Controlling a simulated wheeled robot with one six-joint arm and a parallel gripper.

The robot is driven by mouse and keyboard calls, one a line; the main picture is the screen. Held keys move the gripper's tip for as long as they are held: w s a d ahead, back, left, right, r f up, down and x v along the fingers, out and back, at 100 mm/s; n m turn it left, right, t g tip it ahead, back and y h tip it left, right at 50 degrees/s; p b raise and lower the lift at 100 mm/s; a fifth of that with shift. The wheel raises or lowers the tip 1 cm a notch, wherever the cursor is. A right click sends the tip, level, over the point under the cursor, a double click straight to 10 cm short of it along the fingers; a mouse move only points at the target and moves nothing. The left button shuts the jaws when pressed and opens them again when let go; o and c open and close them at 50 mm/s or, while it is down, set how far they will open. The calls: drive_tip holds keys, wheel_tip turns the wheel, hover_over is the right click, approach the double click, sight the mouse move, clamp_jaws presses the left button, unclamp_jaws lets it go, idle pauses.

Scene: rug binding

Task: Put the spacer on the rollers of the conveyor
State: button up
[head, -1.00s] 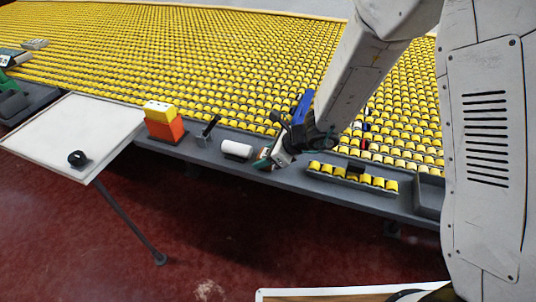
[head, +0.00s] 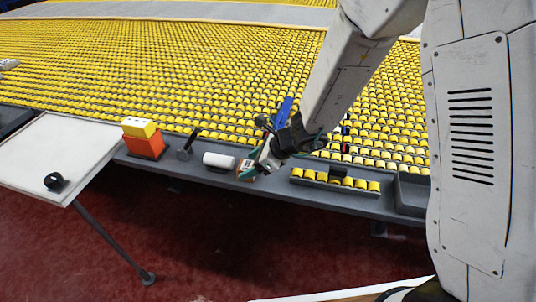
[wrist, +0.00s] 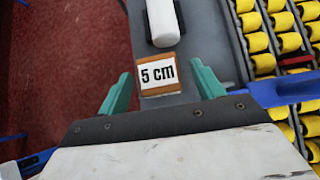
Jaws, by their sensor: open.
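The spacer looks to be a small wooden-brown block with a white "5 cm" label (wrist: 158,75), lying on a grey ledge. It also shows in the head view as a small tan block (head: 246,174), partly hidden by my gripper. My gripper (head: 257,165) is open and empty beside it. In the wrist view the green fingers of my gripper (wrist: 161,72) are spread to the left and right of the spacer, with gaps on both sides. The conveyor's yellow rollers (head: 180,65) fill the area behind the ledge and show at the right of the wrist view (wrist: 285,30).
A white cylinder (head: 218,160) lies on the ledge close to the spacer. Left of it are a dark upright piece (head: 188,143) and an orange-and-yellow block (head: 143,138). A tray of yellow rollers (head: 335,181) sits right. A white side table (head: 60,150) holds a black ring (head: 54,181).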

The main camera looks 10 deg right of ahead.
drive_tip(key=v, duration=0.9)
